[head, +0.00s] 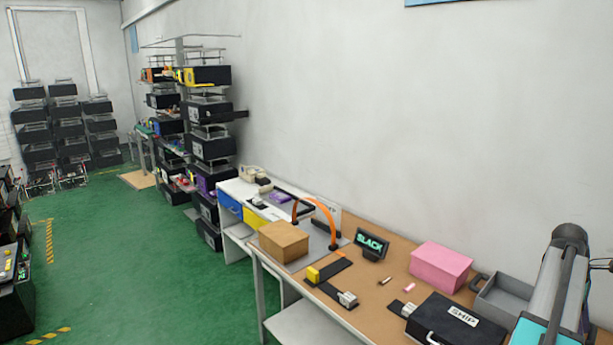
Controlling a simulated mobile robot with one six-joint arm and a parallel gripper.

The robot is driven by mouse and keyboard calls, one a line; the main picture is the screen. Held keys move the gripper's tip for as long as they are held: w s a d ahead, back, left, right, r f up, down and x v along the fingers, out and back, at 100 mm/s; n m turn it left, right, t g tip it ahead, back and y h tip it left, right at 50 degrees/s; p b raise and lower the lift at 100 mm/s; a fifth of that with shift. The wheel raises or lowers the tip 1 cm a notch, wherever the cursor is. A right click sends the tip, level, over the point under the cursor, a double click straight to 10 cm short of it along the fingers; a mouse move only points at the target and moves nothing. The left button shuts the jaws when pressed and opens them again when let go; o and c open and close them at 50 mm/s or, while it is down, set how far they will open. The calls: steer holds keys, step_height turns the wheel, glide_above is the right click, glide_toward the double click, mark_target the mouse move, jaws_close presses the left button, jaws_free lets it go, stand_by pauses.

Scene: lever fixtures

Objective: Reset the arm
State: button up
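Part of my arm (562,285) shows at the right edge of the head view, above the right end of the workbench. It has a dark rounded joint at the top, a pale link and teal parts lower down. The picture's edge cuts off the rest of it. I cannot make out my gripper or its fingers, so what it holds, if anything, is not shown.
The brown workbench (385,292) holds a cardboard box (284,241), a pink box (441,266), a black SHIP case (445,322), a grey tray (505,301) and a SLACK sign (371,244). Equipment racks (210,146) stand farther back. The green floor (150,270) at left is open.

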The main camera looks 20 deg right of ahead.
steer(key=w+a+f+t, duration=0.1)
steer(key=w+a+f, duration=0.5)
steer(key=w+a, duration=0.3)
steer(key=w+a+f+m+t, duration=0.1)
steer(key=w+a+f, duration=0.4)
steer(key=w+a, duration=0.4)
steer(key=w+a+f+t, duration=0.1)
steer(key=w+a+f, duration=0.5)
steer(key=w+a, duration=0.25)
steer(key=w+a+f+m+y, duration=0.1)
steer(key=a+f, duration=0.4)
steer(key=a, duration=0.8)
steer(key=a+f+m+t, duration=0.1)
steer(key=a+f, duration=0.3)
steer(key=a, duration=1)
steer(key=w+a+f+m+y, duration=0.1)
steer(key=a+f, duration=0.4)
steer(key=a, duration=0.8)
steer(key=s+f+g+b, duration=0.2)
steer(key=s+f+b, duration=0.4)
steer(key=s+f, duration=0.7)
steer(key=s+f+g+b, duration=0.3)
steer(key=s+f+b, duration=0.4)
steer(key=s+f, duration=0.6)
step_height(320, 180, down, 5)
steer(key=shift+f+g, duration=0.2)
steer(key=shift+g, duration=0.1)
